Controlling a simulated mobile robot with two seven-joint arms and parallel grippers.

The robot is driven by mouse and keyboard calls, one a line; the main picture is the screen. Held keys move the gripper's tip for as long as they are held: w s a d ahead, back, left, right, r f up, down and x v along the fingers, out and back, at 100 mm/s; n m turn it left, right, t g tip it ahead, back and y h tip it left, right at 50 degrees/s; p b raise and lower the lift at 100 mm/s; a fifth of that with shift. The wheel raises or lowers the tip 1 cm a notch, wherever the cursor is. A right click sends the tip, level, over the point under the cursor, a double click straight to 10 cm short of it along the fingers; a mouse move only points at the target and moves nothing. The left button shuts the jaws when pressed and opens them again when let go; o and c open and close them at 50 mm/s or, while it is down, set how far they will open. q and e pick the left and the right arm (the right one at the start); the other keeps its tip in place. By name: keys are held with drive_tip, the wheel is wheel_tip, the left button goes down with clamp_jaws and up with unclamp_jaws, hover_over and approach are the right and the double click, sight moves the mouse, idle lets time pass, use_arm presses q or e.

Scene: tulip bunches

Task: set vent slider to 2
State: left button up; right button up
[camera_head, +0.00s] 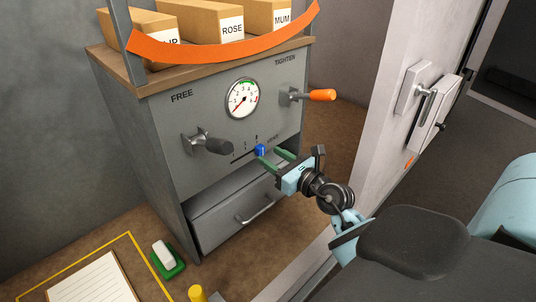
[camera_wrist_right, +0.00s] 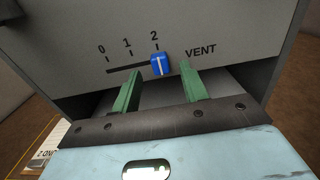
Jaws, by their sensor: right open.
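The blue vent slider knob (camera_wrist_right: 160,63), with a white line on it, sits at the right end of its dark slot, under the mark 2. The marks 0, 1 and 2 and the word VENT show in the right wrist view. In the head view the knob (camera_head: 261,150) is on the front of the grey cabinet (camera_head: 168,135), below the dial. My right gripper (camera_wrist_right: 160,80) is open. Its green fingers point at the panel, one to each side of and below the knob, with a gap to it. It also shows in the head view (camera_head: 272,158). My left gripper is out of view.
The cabinet front also has a round dial (camera_head: 242,98), a dark lever (camera_head: 208,144) by FREE and an orange-handled lever (camera_head: 318,95) by TIGHTEN. Below is a drawer (camera_head: 232,212). A white door (camera_head: 420,90) with a latch stands at right. Labelled boxes (camera_head: 205,22) are on top.

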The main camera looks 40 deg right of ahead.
drive_tip(key=s, duration=0.5)
drive_tip(key=shift+d, duration=0.2)
idle(0.3)
